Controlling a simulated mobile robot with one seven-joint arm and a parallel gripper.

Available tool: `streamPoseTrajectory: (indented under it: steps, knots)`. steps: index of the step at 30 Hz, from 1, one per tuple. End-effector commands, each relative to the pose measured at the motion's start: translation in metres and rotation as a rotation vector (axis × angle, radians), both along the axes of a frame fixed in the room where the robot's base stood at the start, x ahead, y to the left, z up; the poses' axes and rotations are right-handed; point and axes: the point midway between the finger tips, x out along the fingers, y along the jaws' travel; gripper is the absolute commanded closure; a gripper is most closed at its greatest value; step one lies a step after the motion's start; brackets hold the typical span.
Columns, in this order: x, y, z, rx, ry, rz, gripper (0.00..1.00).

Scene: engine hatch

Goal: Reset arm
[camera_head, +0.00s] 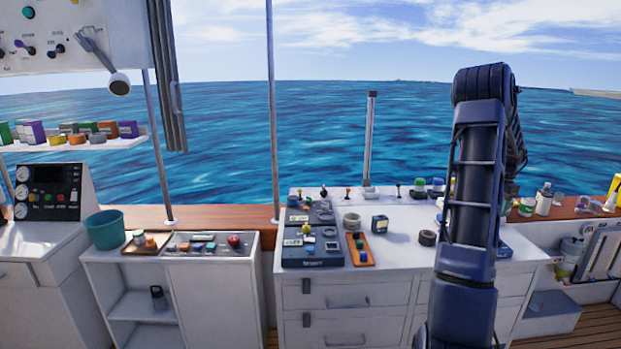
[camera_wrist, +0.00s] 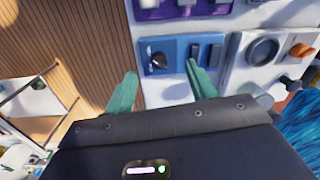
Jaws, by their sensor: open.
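My gripper (camera_wrist: 162,90) shows in the wrist view as two green fingers spread apart, with nothing between them. Beyond the fingertips lies a blue panel (camera_wrist: 173,67) with a dark knob and switches on a white surface. In the head view my dark blue arm rises in front of the right part of the white counter (camera_head: 395,250). The arm bends over at its top, and my gripper is hidden there.
The counter holds control boxes (camera_head: 312,256), an orange tray (camera_head: 360,249), a black roll (camera_head: 427,238) and small jars. A teal bucket (camera_head: 104,230) stands on the left cabinet. A vertical pole (camera_head: 272,110) and a grey post (camera_head: 370,140) stand near the counter. Wooden floor (camera_wrist: 70,50) shows in the wrist view.

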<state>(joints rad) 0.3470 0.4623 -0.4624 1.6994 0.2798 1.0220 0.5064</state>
Motion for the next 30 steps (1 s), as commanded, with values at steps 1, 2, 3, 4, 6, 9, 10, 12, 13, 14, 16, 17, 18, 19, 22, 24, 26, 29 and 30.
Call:
streamPoseTrajectory:
  steps: [1,2,3,4,6,9,10,12,13,14,16,17,18,19,22,24,26,29,30]
  knots:
    - [-0.001,0.017,0.013,0.003,-0.017,0.034,0.44]
    - [-0.002,0.027,0.02,0.005,-0.026,0.055,0.44]
    - [-0.004,0.039,0.028,0.007,-0.035,0.08,0.44]
    - [-0.006,0.048,0.033,0.008,-0.042,0.1,0.44]
    - [-0.01,0.07,0.046,0.01,-0.058,0.149,0.44]
    - [-0.017,0.1,0.064,0.011,-0.083,0.218,0.44]
    - [-0.02,0.109,0.069,0.012,-0.089,0.238,0.44]
    - [-0.027,0.13,0.08,0.009,-0.104,0.289,0.44]
    - [-0.03,0.14,0.085,0.008,-0.111,0.311,0.44]
    - [-0.033,0.149,0.09,0.008,-0.118,0.332,0.44]
    - [-0.042,0.169,0.1,0.005,-0.133,0.383,0.44]
    - [-0.045,0.178,0.104,0.003,-0.14,0.404,0.44]
    - [-0.051,0.19,0.109,0.0,-0.148,0.434,0.44]
    - [-0.055,0.198,0.113,-0.002,-0.153,0.456,0.44]
    - [-0.07,0.227,0.125,-0.011,-0.173,0.529,0.44]
    - [-0.082,0.246,0.132,-0.019,-0.186,0.582,0.44]
    - [-0.092,0.262,0.138,-0.028,-0.197,0.628,0.44]
    - [-0.11,0.288,0.146,-0.042,-0.214,0.703,0.44]
    - [-0.118,0.298,0.148,-0.05,-0.221,0.733,0.44]
